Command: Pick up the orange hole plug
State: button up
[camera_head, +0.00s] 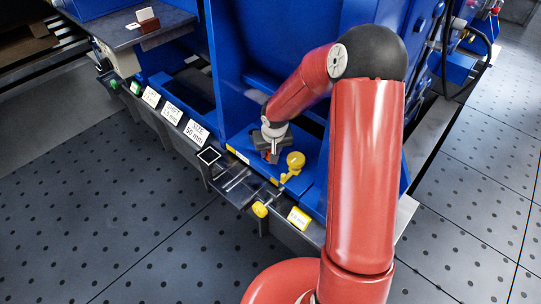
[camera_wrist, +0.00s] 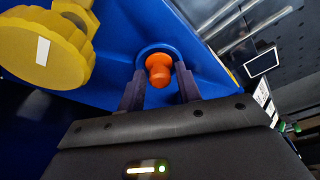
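The orange hole plug (camera_wrist: 158,68) has a rounded knob and sits at a round spot on the blue surface (camera_wrist: 120,40) in the wrist view. In the head view only a bit of orange (camera_head: 266,156) shows beside my gripper (camera_head: 271,148). In the wrist view my gripper (camera_wrist: 160,88) is open, its two dark fingers standing to the left and right of the plug. Gaps show between the plug and both fingers, so it is not gripped. How deep the fingertips reach along the plug is hard to tell.
A yellow knobbed part (camera_head: 295,160) stands close right of my gripper; it looms large in the wrist view (camera_wrist: 45,48). Another yellow knob (camera_head: 260,209) is on the front edge. White labels (camera_head: 196,132) line the dark rail. Blue machine walls (camera_head: 228,70) rise behind. The floor in front is clear.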

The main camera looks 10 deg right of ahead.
jog(key=shift+f, duration=0.15)
jog(key=c, duration=0.7)
